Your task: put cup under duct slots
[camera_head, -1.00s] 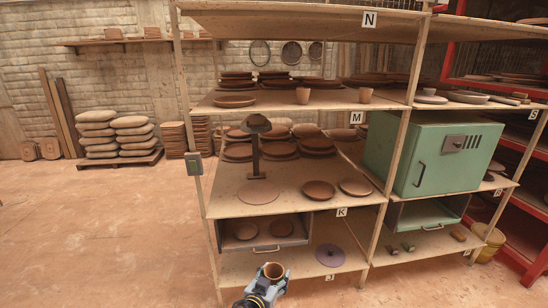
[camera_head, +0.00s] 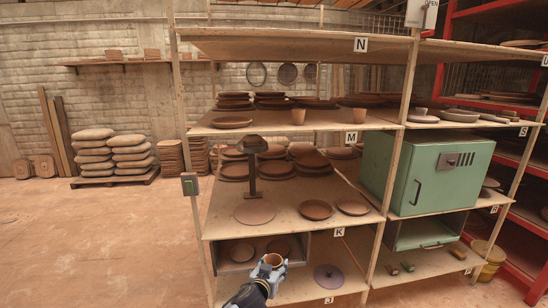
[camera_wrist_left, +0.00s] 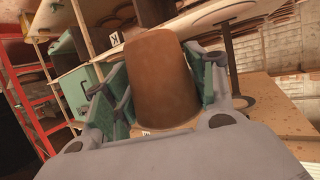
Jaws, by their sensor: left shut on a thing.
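A brown clay cup (camera_head: 274,260) is in my left gripper (camera_head: 268,270), which is shut on it. The cup is upright, in front of the lower shelf bay and the open-fronted box there. In the left wrist view the cup (camera_wrist_left: 160,75) fills the space between the green-grey fingers, and its far side is hidden. I cannot tell whether these are the duct slots. My right gripper is not in view.
Wooden shelving posts (camera_head: 385,190) and shelf edges stand close to my left arm. Brown plates (camera_head: 317,209) and a lamp-like stand (camera_head: 252,170) are on the middle shelf. The floor at left is clear.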

